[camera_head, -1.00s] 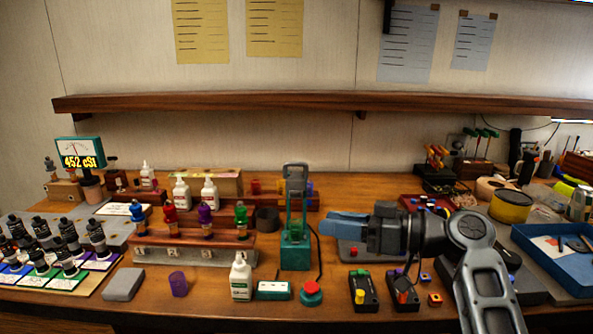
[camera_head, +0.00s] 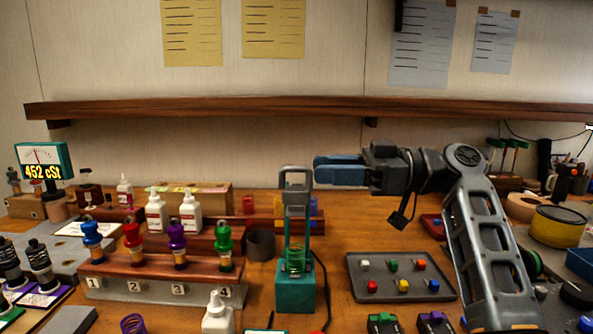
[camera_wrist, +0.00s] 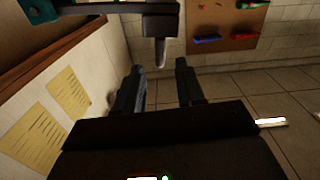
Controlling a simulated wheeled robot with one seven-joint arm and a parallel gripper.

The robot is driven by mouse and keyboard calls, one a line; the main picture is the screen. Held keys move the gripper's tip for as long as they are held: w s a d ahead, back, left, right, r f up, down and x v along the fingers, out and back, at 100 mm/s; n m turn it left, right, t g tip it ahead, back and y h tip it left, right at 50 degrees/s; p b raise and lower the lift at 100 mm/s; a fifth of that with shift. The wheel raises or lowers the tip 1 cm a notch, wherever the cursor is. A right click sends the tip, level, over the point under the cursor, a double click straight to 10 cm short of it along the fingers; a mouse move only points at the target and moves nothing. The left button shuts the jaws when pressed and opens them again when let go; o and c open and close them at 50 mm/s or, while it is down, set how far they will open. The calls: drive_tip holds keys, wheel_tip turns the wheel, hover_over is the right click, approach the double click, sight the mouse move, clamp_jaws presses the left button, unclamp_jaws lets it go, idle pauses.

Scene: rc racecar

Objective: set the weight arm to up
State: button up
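The teal test stand (camera_head: 294,293) stands upright on the bench at the centre, with a spring-like coil inside its lower frame. A grey weight arm (camera_head: 296,179) sits across its top. In the wrist view, the weight arm (camera_wrist: 161,26) shows as a dark block with a short metal rod pointing down, on a bar leading to teal at the upper left. My gripper (camera_head: 316,170) is level with the stand's top, just right of it. Its two fingers (camera_wrist: 159,72) are apart with nothing between them, and the block lies ahead of the gap. I cannot tell whether they touch.
Four coloured shock absorbers stand on a numbered rack (camera_head: 160,288) left of the stand, with a dark cup (camera_head: 260,245) between. A grey tray (camera_head: 400,290) with coloured buttons lies right of it. A wooden shelf (camera_head: 250,109) runs along the wall. Air above the bench is free.

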sight(297, 169)
drive_tip(key=shift+a+p, duration=0.45)
drive_tip(key=shift+a, duration=2.35)
drive_tip(key=shift+c, duration=0.2)
clamp_jaws()
